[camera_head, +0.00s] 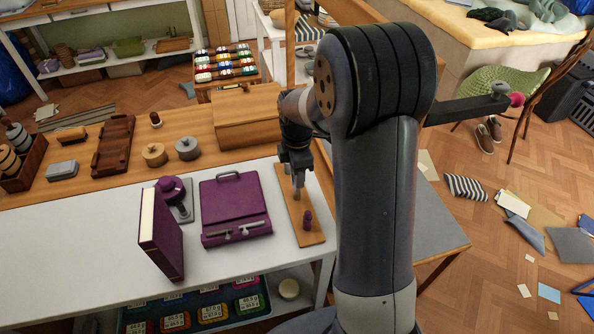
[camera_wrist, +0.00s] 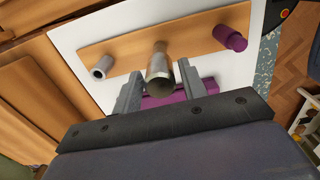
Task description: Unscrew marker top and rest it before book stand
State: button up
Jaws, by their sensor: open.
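A wooden board (camera_head: 313,232) lies near the right end of the white table. In the wrist view the board (camera_wrist: 200,27) bears a purple cylinder (camera_wrist: 230,37), a taller metallic tube (camera_wrist: 160,70) in the middle and a short grey tube (camera_wrist: 103,67). I cannot tell which is the marker or its top. The purple cylinder (camera_head: 307,221) also shows in the head view. My gripper (camera_head: 298,182) points down over the board. In the wrist view its open fingers (camera_wrist: 159,92) flank the middle tube, with no clear contact. The purple book stand (camera_head: 233,200) is left of the board.
A purple book (camera_head: 160,235) stands upright at the left, before a purple round knob (camera_head: 171,188) on a grey plate. A wooden box (camera_head: 236,116) and several small items stand on the wooden surface behind. White table (camera_head: 215,266) in front of the stand is bare.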

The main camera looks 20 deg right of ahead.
jog(key=m, duration=0.4)
jog(key=shift+m, duration=0.4)
jog(key=m, duration=0.9)
jog(key=shift+p, duration=0.3)
jog(key=shift+m, duration=2.3)
jog(key=shift+c, duration=0.2)
grip_shut()
jog(key=shift+n, duration=1.7)
